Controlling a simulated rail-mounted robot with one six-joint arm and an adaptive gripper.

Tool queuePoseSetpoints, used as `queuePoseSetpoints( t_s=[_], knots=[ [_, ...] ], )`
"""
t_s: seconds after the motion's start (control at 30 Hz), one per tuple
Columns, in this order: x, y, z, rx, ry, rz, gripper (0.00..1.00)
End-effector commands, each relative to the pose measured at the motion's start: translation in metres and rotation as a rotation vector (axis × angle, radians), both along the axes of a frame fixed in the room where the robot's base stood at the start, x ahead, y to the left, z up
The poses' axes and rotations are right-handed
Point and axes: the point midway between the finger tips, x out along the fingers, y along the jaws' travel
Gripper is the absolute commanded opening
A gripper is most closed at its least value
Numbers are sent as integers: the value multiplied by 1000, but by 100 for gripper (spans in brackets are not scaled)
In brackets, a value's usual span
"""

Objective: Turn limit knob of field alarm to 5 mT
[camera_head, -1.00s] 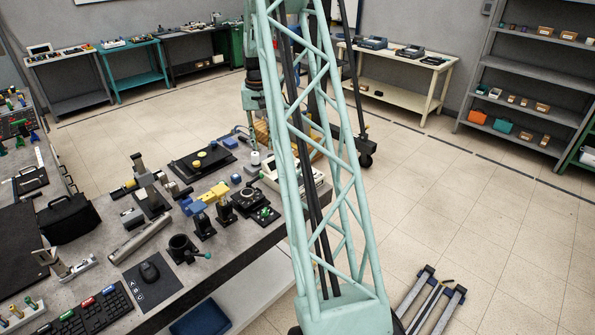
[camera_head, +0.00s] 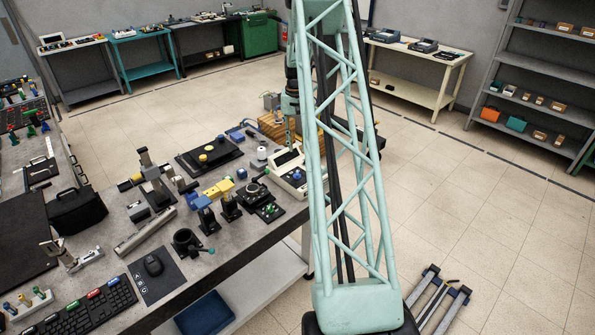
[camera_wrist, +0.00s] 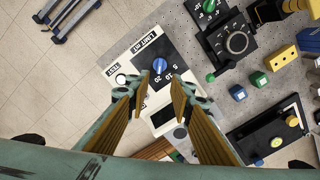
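The field alarm (camera_wrist: 147,48) is a white box with a black panel marked LIMIT mT, 5, 10 and 20. Its round blue limit knob (camera_wrist: 160,65) lies just beyond and between my fingertips in the wrist view; which mark it points at is too small to tell. In the head view the alarm (camera_head: 287,163) stands at the bench's right edge, partly behind my mast. My gripper (camera_wrist: 156,84) is open and empty above the panel; contact with the knob is not visible.
Close to the alarm are a black dial device (camera_wrist: 236,42), a yellow block (camera_wrist: 283,57), blue blocks and a black tray (camera_wrist: 262,140).

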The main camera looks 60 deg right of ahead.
Motion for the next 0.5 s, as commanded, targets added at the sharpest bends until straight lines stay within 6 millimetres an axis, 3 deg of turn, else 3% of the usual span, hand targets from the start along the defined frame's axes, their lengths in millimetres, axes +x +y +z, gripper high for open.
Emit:
queuePoseSetpoints(
  t_s=[0.27,0.5],
  knots=[
    [0,0,-9,1,1,0,21],
    [-1,1,-30,2,1,0,21]
  ],
)
